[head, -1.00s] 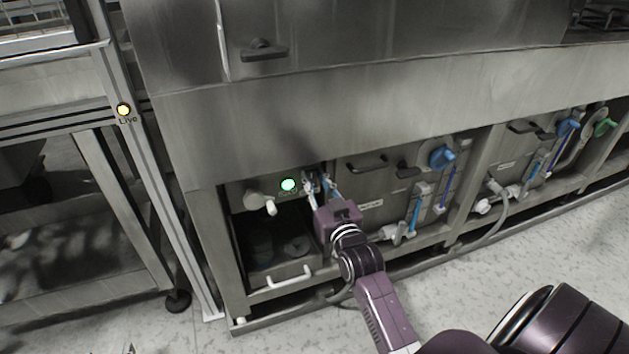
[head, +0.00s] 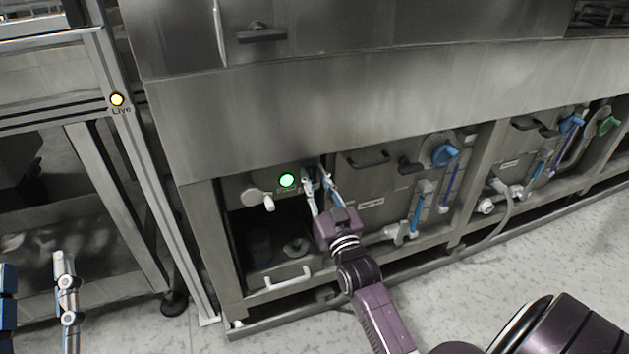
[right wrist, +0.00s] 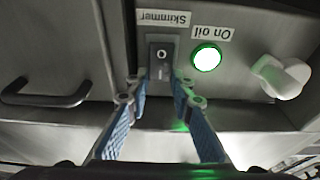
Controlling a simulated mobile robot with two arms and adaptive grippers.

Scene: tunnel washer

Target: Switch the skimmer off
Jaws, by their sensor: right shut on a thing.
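The skimmer switch (right wrist: 161,58) is a small dark block with a pale round mark, below an upside-down "Skimmer" label (right wrist: 164,18) in the right wrist view. My right gripper (right wrist: 159,88) has its two blue-padded fingers on either side of the switch block and is shut on it. In the head view my right gripper (head: 317,178) is at the panel just right of the green lamp (head: 287,180), and its fingers mostly hide the switch. The lamp is lit, labelled "On oil" (right wrist: 213,34). My left gripper (head: 36,275) is open and empty at the lower left.
A white knob (head: 251,196) is left of the lamp. A drawer with a white handle (head: 287,278) sits below. A dark handle (head: 367,159) and a blue valve (head: 445,154) are to the right. A frame post with a yellow lamp (head: 117,99) stands at the left.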

